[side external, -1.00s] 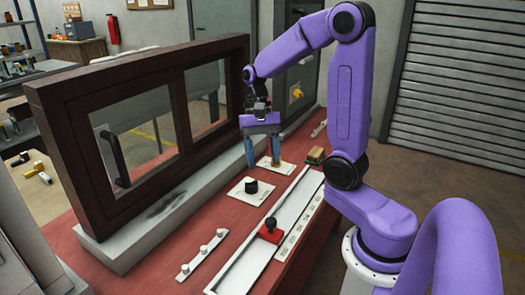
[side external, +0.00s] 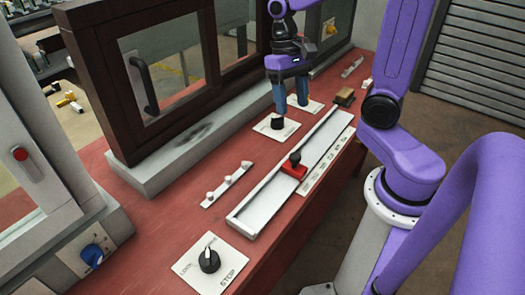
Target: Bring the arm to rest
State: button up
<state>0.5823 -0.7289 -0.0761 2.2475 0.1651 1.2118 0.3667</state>
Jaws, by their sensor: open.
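My gripper (side external: 291,108) hangs pointing down from my purple arm, its two blue fingers apart with nothing between them. It is over the far part of the red bench (side external: 186,222). The left finger appears just above or behind a black knob (side external: 277,124) on a white plate. The right finger overlaps a second white plate (side external: 314,106) behind it. I cannot tell whether either finger touches anything, and whatever is on the second plate is partly hidden.
A dark-framed sliding window (side external: 92,70) with a black handle stands along the left. A white track (side external: 262,203) carries a red slider (side external: 294,170). A small-knobbed strip (side external: 226,184), a dial plate marked STOP (side external: 240,262) and a brown block (side external: 344,97) are also on the bench.

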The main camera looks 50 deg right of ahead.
jog(key=s+a+f+n+t, duration=0.1)
jog(key=s+a+n, duration=0.2)
jog(key=s+n, duration=0.4)
jog(key=s+a+f+n+t+h, duration=0.1)
jog(key=s+a+n+t, duration=0.1)
jog(key=s+n, duration=0.4)
jog(key=shift+s+a+n, duration=0.35)
jog(key=shift+a+n, duration=0.55)
jog(key=shift+n, duration=0.6)
dwell(1.0)
